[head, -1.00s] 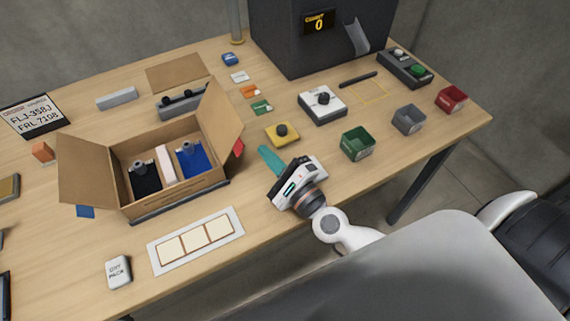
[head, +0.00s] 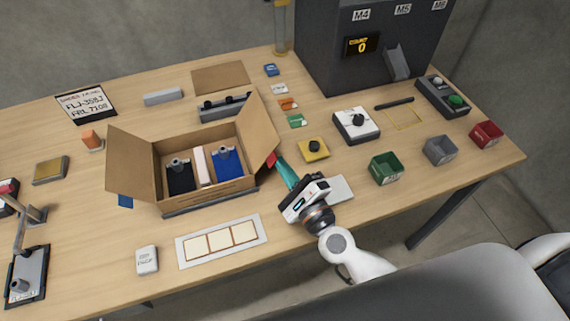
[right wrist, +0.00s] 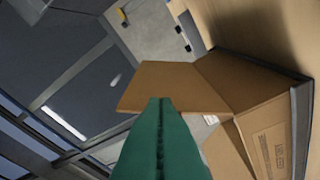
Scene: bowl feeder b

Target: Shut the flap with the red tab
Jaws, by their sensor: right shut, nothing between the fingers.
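An open cardboard box (head: 205,192) stands on the table with its side flaps spread. The right flap (head: 262,135) stands up and leans outward, with a red tab (head: 270,160) at its outer side. The left flap (head: 130,160) slopes outward, with a blue tab (head: 125,201) below it. My right gripper (head: 279,162) has teal fingers shut and empty, their tips right beside the red tab, outside the right flap. In the right wrist view the shut fingers (right wrist: 160,102) overlap the lower edge of a flap (right wrist: 172,86); I cannot tell whether they touch. My left gripper is out of view.
The box holds a black packet (head: 179,178), a pale divider and a blue packet (head: 229,162). A yellow button block (head: 314,149), small coloured cards and a green bin (head: 386,168) lie to the right. A white-framed strip (head: 221,240) lies in front of the box.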

